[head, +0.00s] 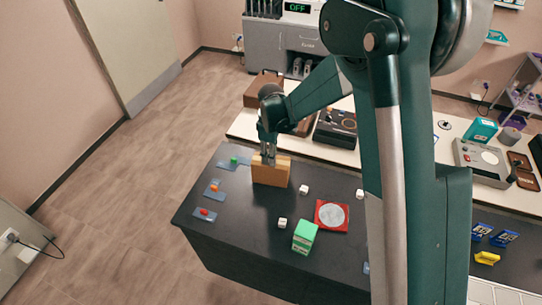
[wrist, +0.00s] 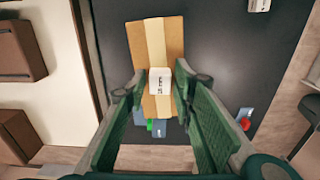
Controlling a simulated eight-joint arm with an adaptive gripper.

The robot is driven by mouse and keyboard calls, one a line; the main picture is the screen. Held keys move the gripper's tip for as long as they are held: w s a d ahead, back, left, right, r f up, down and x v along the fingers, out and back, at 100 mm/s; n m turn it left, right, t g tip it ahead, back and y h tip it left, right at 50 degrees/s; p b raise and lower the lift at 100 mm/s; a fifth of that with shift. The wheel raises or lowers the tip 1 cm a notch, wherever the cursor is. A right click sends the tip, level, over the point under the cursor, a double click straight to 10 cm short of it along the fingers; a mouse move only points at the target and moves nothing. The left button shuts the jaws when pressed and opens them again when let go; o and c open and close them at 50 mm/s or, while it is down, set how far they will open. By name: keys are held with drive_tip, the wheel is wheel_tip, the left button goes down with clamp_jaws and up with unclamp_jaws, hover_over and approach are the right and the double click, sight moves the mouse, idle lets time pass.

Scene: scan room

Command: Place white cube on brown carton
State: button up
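The brown carton (head: 270,175) stands on the dark table. It shows from above with a paler tape strip in the wrist view (wrist: 173,42). A white cube (wrist: 159,82) with dark marks on one face is over the carton's top, between my fingertips. My gripper (head: 267,155) points down at the carton's top, and its two fingers flank the cube closely in the wrist view (wrist: 160,88). I cannot tell whether the fingers press on the cube or stand just clear of it. The cube is not clear in the head view.
Other white cubes (head: 304,189) lie on the table, one also in the wrist view (wrist: 260,5). A green box (head: 304,237) and a red-framed disc (head: 331,215) stand nearby. Blue cards (head: 214,193) with small coloured pieces lie left. A pale bench (head: 330,151) with devices is behind.

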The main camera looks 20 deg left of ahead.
drive_tip(key=shift+o, duration=0.3)
drive_tip(key=shift+r, duration=0.15)
drive_tip(key=shift+r, duration=0.15)
wheel_tip(320, 180, up, 12)
idle(0.7)
idle(0.5)
drive_tip(key=shift+d, duration=0.15)
